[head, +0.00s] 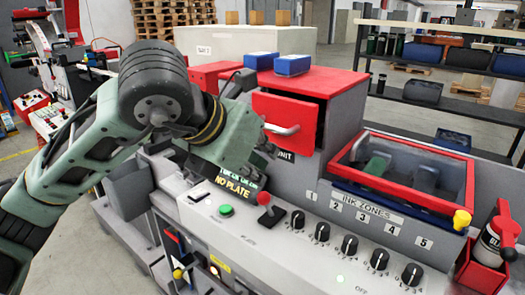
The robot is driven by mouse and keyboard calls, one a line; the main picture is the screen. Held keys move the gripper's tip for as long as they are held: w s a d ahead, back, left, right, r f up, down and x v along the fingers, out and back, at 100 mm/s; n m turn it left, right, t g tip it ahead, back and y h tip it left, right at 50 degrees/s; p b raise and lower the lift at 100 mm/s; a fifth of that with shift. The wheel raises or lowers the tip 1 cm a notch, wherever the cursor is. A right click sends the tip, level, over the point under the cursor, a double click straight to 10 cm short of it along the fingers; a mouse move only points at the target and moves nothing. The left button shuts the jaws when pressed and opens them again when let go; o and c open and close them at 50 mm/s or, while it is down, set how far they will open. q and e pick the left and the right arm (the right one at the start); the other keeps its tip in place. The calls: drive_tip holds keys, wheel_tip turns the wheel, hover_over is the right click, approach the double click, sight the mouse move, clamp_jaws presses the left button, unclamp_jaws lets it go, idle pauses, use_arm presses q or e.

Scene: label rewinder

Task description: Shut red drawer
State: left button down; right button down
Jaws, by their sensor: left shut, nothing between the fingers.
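The red drawer (284,113) is in the grey machine housing under a red top, in the middle of the head view. Its front panel stands out from the housing, with a dark gap above and behind it, so it is partly open. A pale bar handle (282,130) is on its front. My left arm comes in from the left, and my left gripper (240,84) is shut and empty just left of the drawer front. The wrist hides part of the gripper and of the machine behind it. I cannot tell whether it touches the drawer. My right gripper is out of view.
Two blue boxes (292,65) lie on the red top. A red-framed clear cover (405,170) is at the right. The front panel has a red-knobbed lever (265,199), a green button (226,210) and several black dials. A bottle (492,243) stands in a red holder at the far right.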

use_arm(q)
drive_tip(key=w+d+f+p, duration=0.4)
drive_tip(key=w+d, duration=0.1)
drive_tip(key=w, duration=0.1)
drive_tip(key=shift+w+d+f, duration=0.15)
drive_tip(key=shift+w, duration=0.25)
